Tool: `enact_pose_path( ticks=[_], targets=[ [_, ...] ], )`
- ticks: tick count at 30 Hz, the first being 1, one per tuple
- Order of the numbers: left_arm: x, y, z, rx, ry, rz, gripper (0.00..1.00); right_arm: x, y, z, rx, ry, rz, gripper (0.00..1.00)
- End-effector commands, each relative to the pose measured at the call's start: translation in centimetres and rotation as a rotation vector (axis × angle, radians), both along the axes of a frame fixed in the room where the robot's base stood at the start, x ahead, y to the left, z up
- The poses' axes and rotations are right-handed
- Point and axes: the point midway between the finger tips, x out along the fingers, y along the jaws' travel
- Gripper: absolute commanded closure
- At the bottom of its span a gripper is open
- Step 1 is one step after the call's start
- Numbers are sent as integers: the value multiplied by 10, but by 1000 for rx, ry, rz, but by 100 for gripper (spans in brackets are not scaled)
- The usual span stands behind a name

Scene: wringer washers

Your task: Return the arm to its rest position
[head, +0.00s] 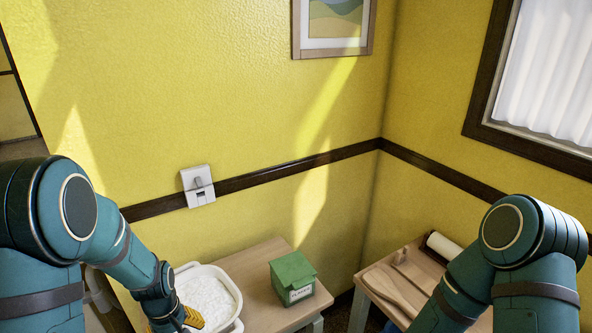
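My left arm (115,255) comes in from the left and bends down to its wrist (160,293), beside the left side of a white tub (234,323) of white powder (207,298). A ridged yellow thing (193,317) shows at the wrist, against the tub; I cannot tell what it is or whether it is held. The fingers of my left gripper do not show. My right arm (475,282) bends down and leftward past the bottom edge in front of the right-hand table, with its gripper out of the picture.
A wooden table (262,306) carries the tub and a green house-shaped box (293,277). A second table (425,262) holds a wooden paddle (396,289) and a pale roll (445,247). A wall switch (198,186) sits above the tub. Yellow walls close off the back.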

Motion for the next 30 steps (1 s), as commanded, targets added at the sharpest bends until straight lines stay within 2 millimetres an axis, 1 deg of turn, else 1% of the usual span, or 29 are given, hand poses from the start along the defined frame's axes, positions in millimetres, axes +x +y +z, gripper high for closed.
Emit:
enact_pose_path(
  ticks=[1, 3, 6, 10, 13, 16, 22, 23, 24, 30],
  targets=[
    [-9, -12, -17, -19, 5, -43, 13, 0, 0, 0, 0, 0, 0, 100],
    [-15, -26, -33, -40, -12, -101, 13, 0, 0, 0, 0, 0, 0, 100],
    [-25, -48, -55, -76, -38, -182, 13, 0, 0, 0, 0, -1, 0, 100],
    [-41, -79, -78, -127, -82, -280, 13, 0, 0, 0, 0, -1, 0, 100],
    [-55, -103, -90, -169, -120, -349, 13, 0, 0, 0, 0, 0, 0, 100],
    [-67, -126, -98, -211, -163, -410, 13, 0, 0, 0, 0, 0, 0, 100],
    [-90, -168, -102, -285, -262, -504, 13, 0, 0, 0, 0, 0, 0, 100],
    [-91, -171, -106, -289, -272, -513, 13, 0, 0, -4, 0, 0, 0, 100],
    [-89, -170, -116, -283, -269, -513, 13, 0, 1, -14, -1, 0, 1, 100],
    [-90, -171, -150, -280, -262, -515, 13, -2, 2, -48, -4, 6, 5, 100]
  ],
)
